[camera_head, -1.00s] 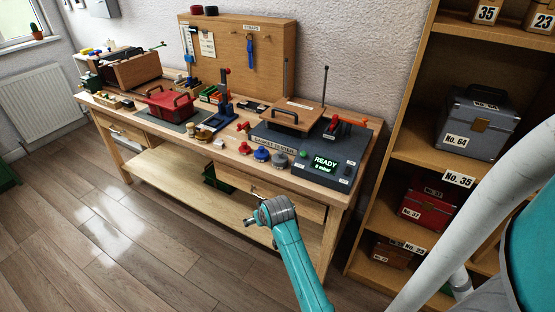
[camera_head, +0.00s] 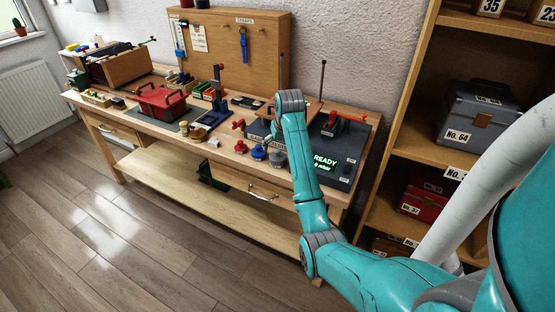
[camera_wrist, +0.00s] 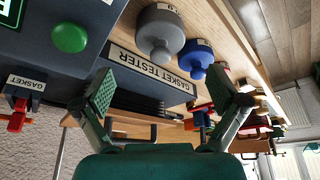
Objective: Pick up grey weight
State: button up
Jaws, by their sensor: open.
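The grey weight (camera_wrist: 160,35) is a round, knobbed piece standing in front of the gasket tester at the top of the wrist view. In the head view the grey weight (camera_head: 278,159) is at the tester's front edge, partly behind my arm. My gripper (camera_wrist: 175,98) is open and empty, its two green fingers spread wide. The grey weight is beyond the fingertips and not between them. In the head view my arm hides most of the gripper.
A blue weight (camera_wrist: 195,58) stands close beside the grey one, with a red weight (camera_head: 241,147) further left. The gasket tester (camera_head: 346,165) has a green button (camera_wrist: 70,37) and a READY display. A shelf (camera_head: 406,155) stands at the right.

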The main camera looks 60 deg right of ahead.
aim_at(277, 155)
jog(key=shift+x, duration=3.85)
jog(key=c, duration=1.7)
jog(key=shift+d+r, duration=0.1)
grip_shut()
